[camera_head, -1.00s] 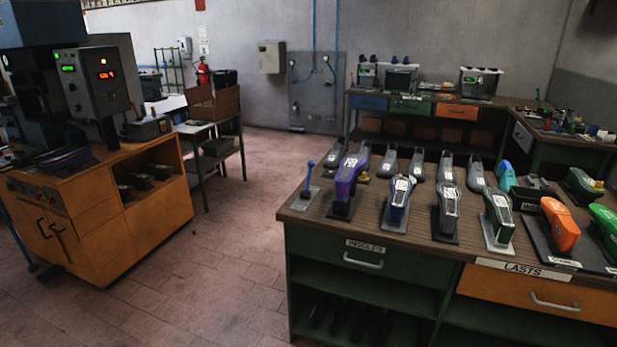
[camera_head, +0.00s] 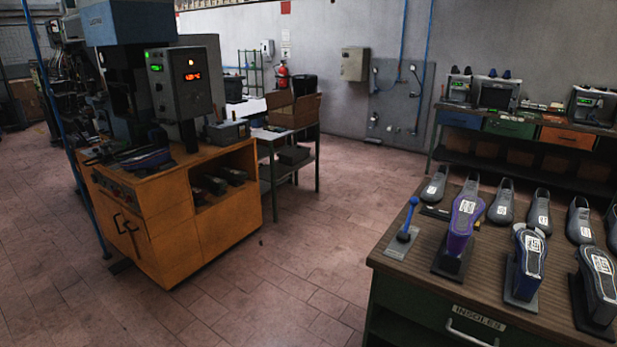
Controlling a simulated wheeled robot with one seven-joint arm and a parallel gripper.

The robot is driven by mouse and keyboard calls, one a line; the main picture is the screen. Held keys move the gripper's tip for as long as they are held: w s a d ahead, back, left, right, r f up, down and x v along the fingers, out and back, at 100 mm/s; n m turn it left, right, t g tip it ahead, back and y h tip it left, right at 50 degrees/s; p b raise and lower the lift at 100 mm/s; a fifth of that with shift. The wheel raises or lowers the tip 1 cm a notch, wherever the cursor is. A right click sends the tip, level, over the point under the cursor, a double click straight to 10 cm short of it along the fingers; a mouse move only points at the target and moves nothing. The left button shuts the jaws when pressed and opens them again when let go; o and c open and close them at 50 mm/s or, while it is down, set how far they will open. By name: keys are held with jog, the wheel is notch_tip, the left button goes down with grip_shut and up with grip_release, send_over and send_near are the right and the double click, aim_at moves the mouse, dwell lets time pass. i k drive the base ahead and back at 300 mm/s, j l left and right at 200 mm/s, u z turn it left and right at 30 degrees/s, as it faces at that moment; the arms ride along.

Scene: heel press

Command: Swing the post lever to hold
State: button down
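A small lever with a blue ball knob and blue stem (camera_head: 411,216) stands on a grey base plate at the left end of the bench (camera_head: 395,279). It leans slightly to the right at its top. No lettering on its plate can be read from here. The heel press (camera_head: 130,60), a blue-headed machine, stands on an orange cabinet at the left. A grey control box (camera_head: 178,83) with green and red displays is mounted on it. I cannot tell whether the press has a post lever of its own. My gripper does not show.
Shoe lasts on stands, a purple one (camera_head: 464,215) nearest the lever, fill the bench to the right. The orange cabinet (camera_head: 165,230) stands at the left. Open tiled floor (camera_head: 290,265) lies between cabinet and bench. A small table with a cardboard box (camera_head: 293,110) is behind.

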aim_at(414, 201)
jog(key=i+j+u, duration=0.2)
jog(key=u, duration=0.2)
jog(key=i+j+u, duration=0.1)
jog(key=i+u, duration=0.7)
jog(key=i+z, duration=0.3)
jog(key=i, duration=0.2)
jog(key=i+j+z, duration=0.15)
jog(key=i+z, duration=0.15)
jog(key=i, duration=0.25)
jog(key=i+l+z, duration=0.2)
jog(key=i+z, duration=0.65)
jog(key=i, duration=0.45)
